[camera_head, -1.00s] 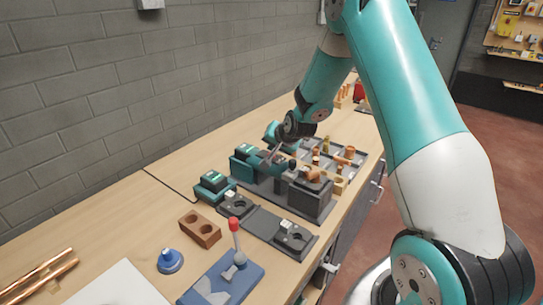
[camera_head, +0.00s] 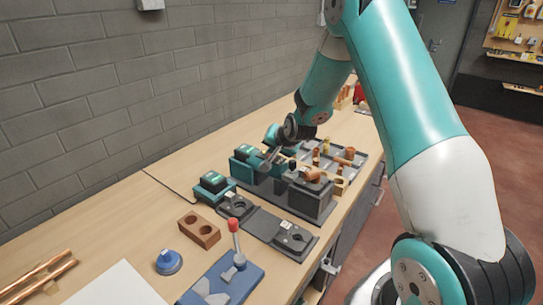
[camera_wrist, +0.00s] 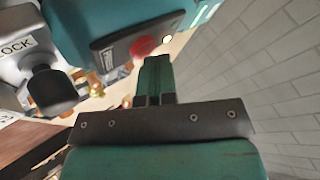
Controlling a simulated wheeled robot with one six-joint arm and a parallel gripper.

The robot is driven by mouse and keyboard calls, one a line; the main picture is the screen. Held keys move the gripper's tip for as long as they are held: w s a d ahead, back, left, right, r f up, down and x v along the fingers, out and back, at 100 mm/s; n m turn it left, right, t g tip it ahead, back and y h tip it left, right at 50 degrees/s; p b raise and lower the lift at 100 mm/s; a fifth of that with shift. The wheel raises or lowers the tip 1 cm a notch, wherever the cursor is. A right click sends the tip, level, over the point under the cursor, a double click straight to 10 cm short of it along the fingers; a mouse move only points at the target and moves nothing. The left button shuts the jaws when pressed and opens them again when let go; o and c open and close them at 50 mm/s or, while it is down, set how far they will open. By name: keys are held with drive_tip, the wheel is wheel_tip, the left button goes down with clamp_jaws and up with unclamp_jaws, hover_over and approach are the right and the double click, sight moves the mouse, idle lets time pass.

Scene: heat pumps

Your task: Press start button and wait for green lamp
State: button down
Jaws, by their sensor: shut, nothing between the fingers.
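A teal machine housing (camera_wrist: 100,15) fills the top of the wrist view, with a dark control panel (camera_wrist: 120,50) on its face. A red round button (camera_wrist: 143,47) and a small white round spot, perhaps a lamp (camera_wrist: 167,40), are on the panel. No green light shows on the panel. My gripper (camera_wrist: 155,68) is shut and empty, its fingertips close to the panel, just below and right of the red button. I cannot tell whether they touch. In the head view my gripper (camera_head: 268,158) is beside the teal machine (camera_head: 243,163) on its dark base.
A grey part marked LOCK with a black knob (camera_wrist: 52,90) is left of my gripper in the wrist view. A red-handled lever (camera_head: 234,240) and a brown block (camera_head: 199,230) stand in front. The wall is close behind.

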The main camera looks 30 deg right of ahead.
drive_tip(key=shift+r+p, duration=0.45)
drive_tip(key=shift+r, duration=0.3)
drive_tip(key=shift+r+p, duration=1.65)
drive_tip(key=shift+r, duration=0.95)
